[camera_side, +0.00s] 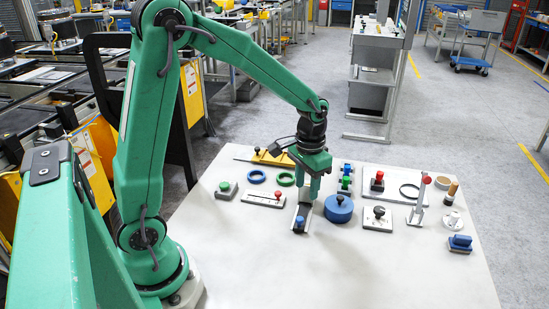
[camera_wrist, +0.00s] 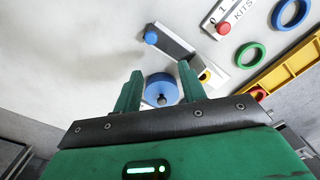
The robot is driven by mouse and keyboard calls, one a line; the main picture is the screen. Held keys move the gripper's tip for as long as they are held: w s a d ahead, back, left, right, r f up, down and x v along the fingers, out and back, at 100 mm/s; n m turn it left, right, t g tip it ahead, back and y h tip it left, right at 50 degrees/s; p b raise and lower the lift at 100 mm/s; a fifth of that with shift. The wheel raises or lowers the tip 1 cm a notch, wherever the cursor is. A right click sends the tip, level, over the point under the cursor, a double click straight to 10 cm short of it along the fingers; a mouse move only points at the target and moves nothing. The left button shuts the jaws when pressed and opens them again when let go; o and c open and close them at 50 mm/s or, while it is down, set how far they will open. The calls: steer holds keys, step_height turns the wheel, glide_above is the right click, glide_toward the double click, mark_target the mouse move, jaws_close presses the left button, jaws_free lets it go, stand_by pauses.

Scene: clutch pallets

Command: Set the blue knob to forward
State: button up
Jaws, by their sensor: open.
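A blue knob (camera_side: 299,221) sits at the near end of a narrow grey plate (camera_side: 305,210) with a dark strip. In the wrist view the round blue knob (camera_wrist: 151,38) is at the upper left end of the plate (camera_wrist: 172,44). No forward mark is readable. My gripper (camera_side: 308,196) points down over the far part of the plate, hiding some of it. In the wrist view my gripper (camera_wrist: 160,72) has its two green fingers apart with nothing held between them; the knob is beyond the fingertips, not touched.
A blue drum (camera_side: 338,211) with a small knob stands close right of my gripper. A plate with a red knob (camera_side: 265,198) lies to the left. Blue and green rings (camera_side: 286,179) and a yellow bar (camera_side: 268,157) lie behind. The front table is clear.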

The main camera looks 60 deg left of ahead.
mark_target(300, 218)
steer(key=shift+s+d+f, duration=0.1)
steer(key=shift+s+d, duration=0.2)
steer(key=shift+s, duration=0.3)
steer(key=shift+s+d+f, duration=0.1)
steer(key=shift+s+d, duration=0.15)
steer(key=shift+s, duration=0.35)
steer(key=shift+f, duration=0.1)
steer(key=shift+f, duration=3.75)
steer(key=shift+c, duration=0.2)
